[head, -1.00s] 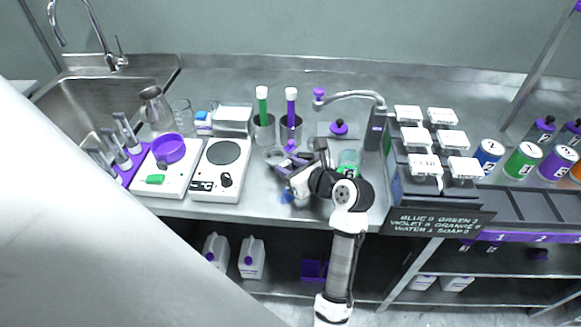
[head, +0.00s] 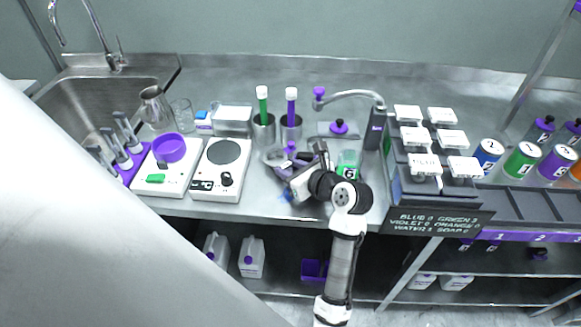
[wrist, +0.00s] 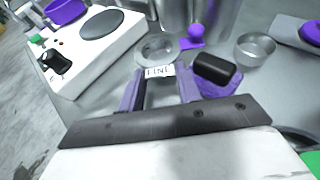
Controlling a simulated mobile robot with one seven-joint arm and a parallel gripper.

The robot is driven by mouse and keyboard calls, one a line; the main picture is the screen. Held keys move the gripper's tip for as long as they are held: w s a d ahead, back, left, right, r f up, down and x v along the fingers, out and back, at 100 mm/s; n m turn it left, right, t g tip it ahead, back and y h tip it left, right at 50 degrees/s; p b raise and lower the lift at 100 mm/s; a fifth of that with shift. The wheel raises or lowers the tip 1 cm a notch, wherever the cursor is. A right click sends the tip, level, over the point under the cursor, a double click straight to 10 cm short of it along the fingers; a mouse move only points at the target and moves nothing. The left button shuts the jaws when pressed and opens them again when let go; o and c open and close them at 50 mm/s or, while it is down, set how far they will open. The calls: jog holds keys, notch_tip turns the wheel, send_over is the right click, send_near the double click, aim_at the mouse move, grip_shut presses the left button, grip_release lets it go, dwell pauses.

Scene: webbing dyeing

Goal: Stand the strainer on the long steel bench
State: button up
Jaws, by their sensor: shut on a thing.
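The strainer (wrist: 157,47) is a round metal bowl with a small white tag reading "FINE" at its near side. In the wrist view my gripper (wrist: 160,82) has its purple fingers on either side of that tag and is shut on the strainer. The strainer (head: 271,156) also shows in the head view, just left of my gripper (head: 288,167), partly hidden by it. It is over the long steel bench (head: 262,200), in front of the metal beakers. I cannot tell whether its underside touches the bench.
A hot plate (head: 217,183) is to the left. A jar with green (head: 348,163) stands right of my gripper. In the wrist view, a small metal cup (wrist: 255,50) stands right of the strainer.

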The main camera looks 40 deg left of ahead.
jog(key=shift+s+f, duration=0.1)
jog(key=shift+f, duration=0.75)
jog(key=o, duration=1.1)
jog(key=shift+d, duration=0.1)
jog(key=shift+o, duration=0.2)
jog(key=shift+d+r, duration=0.15)
jog(key=shift+d, duration=0.4)
jog(key=v, duration=0.4)
jog(key=r+v, duration=0.1)
jog(key=v, duration=0.3)
jog(key=b+v, duration=0.1)
jog(key=v, duration=0.4)
jog(key=shift+s+a+r, duration=0.15)
jog(key=shift+s+a, duration=0.1)
jog(key=shift+a, duration=0.05)
